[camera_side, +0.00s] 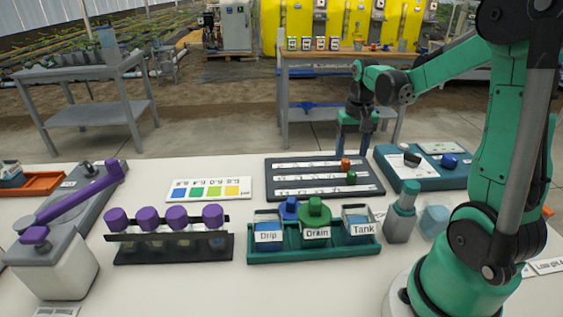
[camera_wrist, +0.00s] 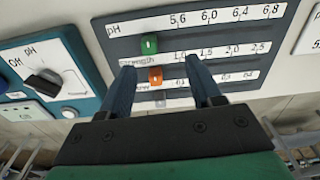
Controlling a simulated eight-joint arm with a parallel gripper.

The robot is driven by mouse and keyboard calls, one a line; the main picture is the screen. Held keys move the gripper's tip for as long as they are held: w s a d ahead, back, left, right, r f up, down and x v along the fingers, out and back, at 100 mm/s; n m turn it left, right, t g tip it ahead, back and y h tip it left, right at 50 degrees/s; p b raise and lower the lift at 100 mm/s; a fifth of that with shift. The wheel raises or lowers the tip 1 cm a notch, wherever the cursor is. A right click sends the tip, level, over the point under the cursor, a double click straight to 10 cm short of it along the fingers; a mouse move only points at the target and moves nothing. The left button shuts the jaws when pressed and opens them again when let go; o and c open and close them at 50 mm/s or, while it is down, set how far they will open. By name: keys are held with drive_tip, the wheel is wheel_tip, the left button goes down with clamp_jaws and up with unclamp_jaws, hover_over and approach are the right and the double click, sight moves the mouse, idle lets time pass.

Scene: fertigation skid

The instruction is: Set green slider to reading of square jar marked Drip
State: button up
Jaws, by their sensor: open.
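The green slider (camera_wrist: 149,43) sits on the top pH row of a dark slider panel (camera_wrist: 110,47), left of the 5.6 mark in the wrist view. In the side view the green slider (camera_side: 351,177) is near the panel's right front. My gripper (camera_wrist: 160,66) is open. Its blue fingers appear on either side of the orange slider (camera_wrist: 155,75) on the Strength row; contact cannot be told. In the side view my gripper (camera_side: 356,142) is over the panel's far edge. The square jar marked Drip (camera_side: 268,222) stands at the left of a green tray (camera_side: 320,248).
The tray also holds the Drain jar (camera_side: 315,215), green-lidded, and Tank jar (camera_side: 359,226). A colour card (camera_side: 210,189) lies left of the panel. Purple-capped vials (camera_side: 178,218) stand farther left. A teal box with a dial (camera_side: 411,160) is right of the panel.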

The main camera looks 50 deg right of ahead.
sight(353, 173)
drive_tip(key=shift+s+d+f+m, duration=0.3)
drive_tip(key=shift+d+f, duration=0.25)
drive_tip(key=shift+d, duration=0.15)
drive_tip(key=shift+f, duration=2.65)
clamp_jaws()
